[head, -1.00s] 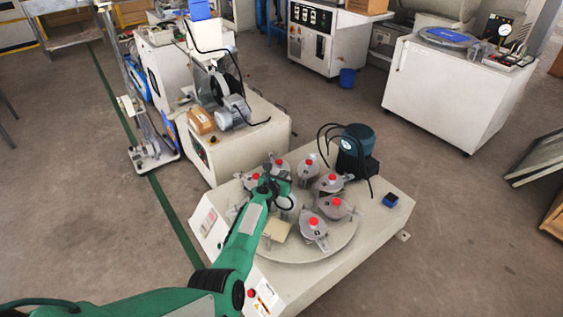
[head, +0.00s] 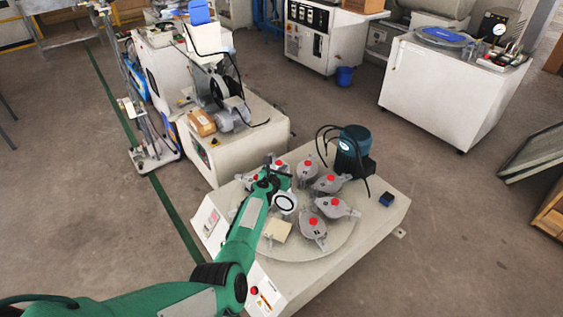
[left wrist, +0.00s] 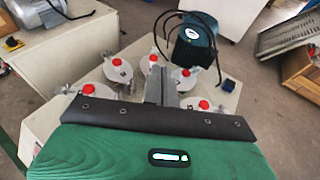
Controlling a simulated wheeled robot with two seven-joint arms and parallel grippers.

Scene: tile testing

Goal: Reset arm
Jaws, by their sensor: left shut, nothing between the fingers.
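My left arm comes in from the lower left in the head view. Its gripper (head: 272,164) is small and partly hidden by the wrist, over the far left part of the round turntable. In the left wrist view the left gripper's fingers (left wrist: 160,88) are together with nothing between them, above the grey jars. The round turntable (head: 297,246) carries several grey jars with red knobs, one of them a near jar (head: 312,228), and a beige tile-like block (head: 277,230). My right gripper is in neither view.
A dark teal motor (head: 353,150) with black cables stands behind the turntable, beside a small blue box (head: 386,200). A machine with a grey motor (head: 232,118) stands behind. A white cabinet (head: 440,88) stands far right.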

